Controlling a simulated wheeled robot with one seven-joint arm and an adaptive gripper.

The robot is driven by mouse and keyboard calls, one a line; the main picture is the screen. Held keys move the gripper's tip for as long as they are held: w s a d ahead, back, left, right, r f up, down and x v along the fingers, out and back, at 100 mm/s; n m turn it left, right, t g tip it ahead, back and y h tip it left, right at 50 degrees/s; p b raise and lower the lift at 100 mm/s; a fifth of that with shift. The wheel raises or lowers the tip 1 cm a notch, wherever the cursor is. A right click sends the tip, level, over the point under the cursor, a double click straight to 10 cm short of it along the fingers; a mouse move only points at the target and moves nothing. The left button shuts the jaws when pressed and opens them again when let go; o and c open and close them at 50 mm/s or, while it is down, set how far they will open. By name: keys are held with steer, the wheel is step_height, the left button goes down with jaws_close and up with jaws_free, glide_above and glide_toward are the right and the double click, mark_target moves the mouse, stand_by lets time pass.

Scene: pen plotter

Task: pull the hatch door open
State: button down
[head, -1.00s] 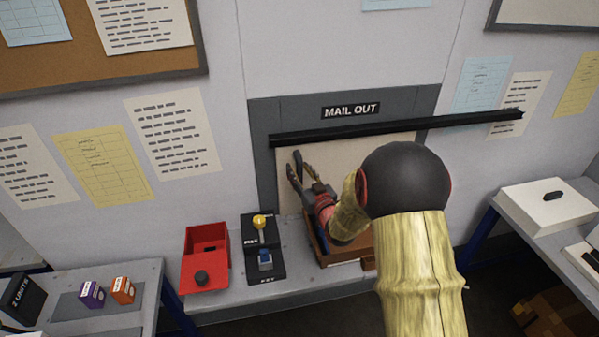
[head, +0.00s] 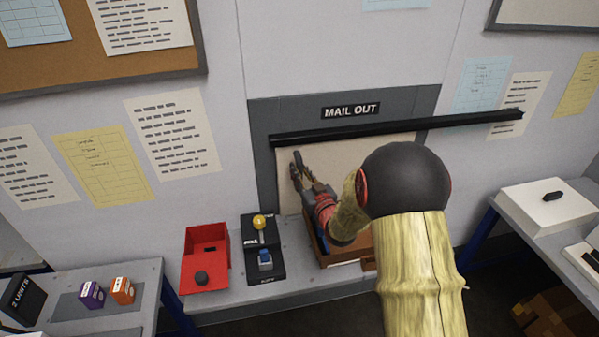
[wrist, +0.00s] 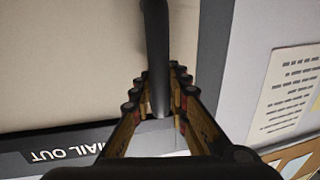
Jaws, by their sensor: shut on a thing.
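The hatch door (head: 345,153) is a cream panel under the MAIL OUT sign (head: 350,111), and it looks shut in its dark grey surround. A dark upright bar handle (wrist: 156,40) stands on the door near its edge in the wrist view. My gripper (head: 298,165) is at the left part of the door. In the wrist view my fingers (wrist: 160,92) are on both sides of the handle and shut on it. My arm hides the door's right and lower parts in the head view.
A long black rail (head: 460,122) crosses the door's top and runs right. On the ledge below are a brown tray (head: 323,247), a black box with a yellow-knobbed lever (head: 259,222) and a red box (head: 206,245). Tables stand on both sides.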

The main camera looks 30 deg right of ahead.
steer(key=shift+d, duration=0.1)
stand_by(0.3)
steer(key=s+d, duration=0.4)
steer(key=d, duration=1)
steer(key=s+d, duration=0.4)
steer(key=d, duration=1.1)
steer(key=s+d, duration=0.4)
steer(key=d, duration=1)
steer(key=shift+s+d, duration=0.3)
steer(key=c, duration=1.7)
jaws_free()
steer(key=shift+s, duration=0.1)
steer(key=s, duration=0.8)
steer(key=s+a, duration=0.1)
steer(key=s, duration=0.2)
steer(key=shift+s, duration=0.4)
steer(key=shift+f, duration=0.1)
